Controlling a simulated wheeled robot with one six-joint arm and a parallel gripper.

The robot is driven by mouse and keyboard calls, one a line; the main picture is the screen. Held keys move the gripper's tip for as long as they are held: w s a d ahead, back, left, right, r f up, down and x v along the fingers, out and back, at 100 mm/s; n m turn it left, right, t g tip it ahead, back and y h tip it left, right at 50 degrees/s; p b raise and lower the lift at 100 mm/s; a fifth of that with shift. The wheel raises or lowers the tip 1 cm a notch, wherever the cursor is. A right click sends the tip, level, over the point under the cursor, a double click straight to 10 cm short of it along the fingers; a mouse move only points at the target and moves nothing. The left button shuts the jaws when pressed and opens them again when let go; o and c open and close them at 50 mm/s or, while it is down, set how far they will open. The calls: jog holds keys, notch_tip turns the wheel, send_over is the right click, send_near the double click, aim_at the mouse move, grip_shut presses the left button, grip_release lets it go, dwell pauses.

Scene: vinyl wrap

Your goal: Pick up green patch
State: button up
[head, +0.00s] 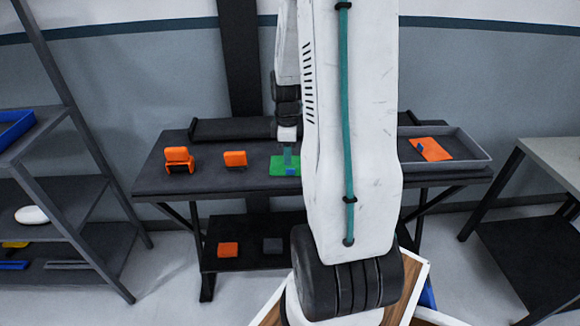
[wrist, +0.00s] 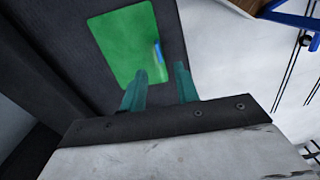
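The green patch (head: 276,167) lies flat on the dark table (head: 223,180), left of my arm in the head view. It is a flat rectangle with a small blue tab (wrist: 157,52) upright near its right edge. In the head view my gripper (head: 290,168) hangs over the patch, and the exact gap is hard to judge.
Orange blocks (head: 179,160) (head: 235,158) stand on the table's left. A grey tray (head: 467,149) on the right holds an orange patch (head: 431,149) with a blue tab. A black roll (head: 232,129) lies along the back. Shelves (head: 60,195) stand left.

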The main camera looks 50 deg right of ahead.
aim_at(289, 167)
notch_tip(289, 167, down, 6)
jog(key=shift+s+d+r, duration=0.1)
jog(key=shift+s+r, duration=0.05)
grip_shut()
